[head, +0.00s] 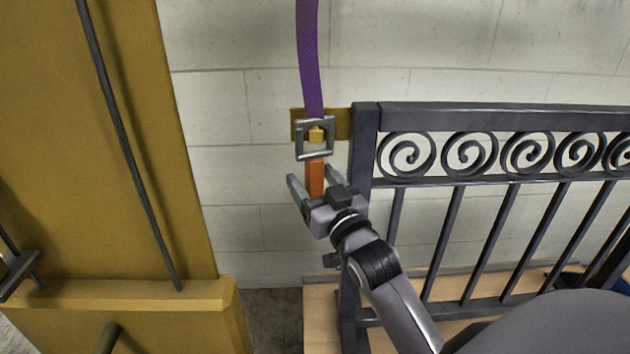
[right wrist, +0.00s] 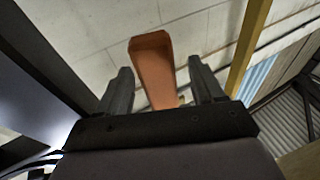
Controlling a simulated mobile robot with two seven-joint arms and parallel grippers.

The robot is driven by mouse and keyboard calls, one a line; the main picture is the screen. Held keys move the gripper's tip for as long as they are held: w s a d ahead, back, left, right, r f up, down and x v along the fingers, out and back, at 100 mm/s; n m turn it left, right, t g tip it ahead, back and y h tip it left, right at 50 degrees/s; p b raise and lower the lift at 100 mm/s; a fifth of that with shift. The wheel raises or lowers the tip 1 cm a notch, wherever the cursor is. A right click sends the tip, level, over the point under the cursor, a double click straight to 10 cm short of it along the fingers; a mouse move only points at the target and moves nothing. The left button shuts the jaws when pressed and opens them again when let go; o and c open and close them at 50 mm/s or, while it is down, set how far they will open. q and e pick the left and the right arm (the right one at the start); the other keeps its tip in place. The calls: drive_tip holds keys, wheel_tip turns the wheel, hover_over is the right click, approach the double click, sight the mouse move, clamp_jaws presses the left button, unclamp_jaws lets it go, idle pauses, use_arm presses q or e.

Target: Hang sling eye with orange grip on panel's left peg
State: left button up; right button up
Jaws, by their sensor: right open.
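The purple sling (head: 309,60) hangs down from the top and ends in a grey square metal eye (head: 300,140). The panel's left peg (head: 316,135), yellow, shows inside the eye's opening, with its yellow plate behind. The orange grip (head: 315,170) hangs straight below the eye. My right gripper (head: 313,180) is open, with one finger on each side of the grip. In the right wrist view the orange grip (right wrist: 153,65) stands between the two fingers, with gaps on both sides. My left gripper is not in view.
The dark metal gate panel (head: 500,115) with scrolls and bars stands right of the peg, close to my right arm. A large yellow structure (head: 130,130) with a dark rod fills the left. A pale block wall (head: 230,110) is behind.

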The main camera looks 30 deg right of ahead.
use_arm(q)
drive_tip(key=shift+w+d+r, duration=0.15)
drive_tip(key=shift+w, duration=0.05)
use_arm(e)
drive_tip(key=shift+d, duration=0.3)
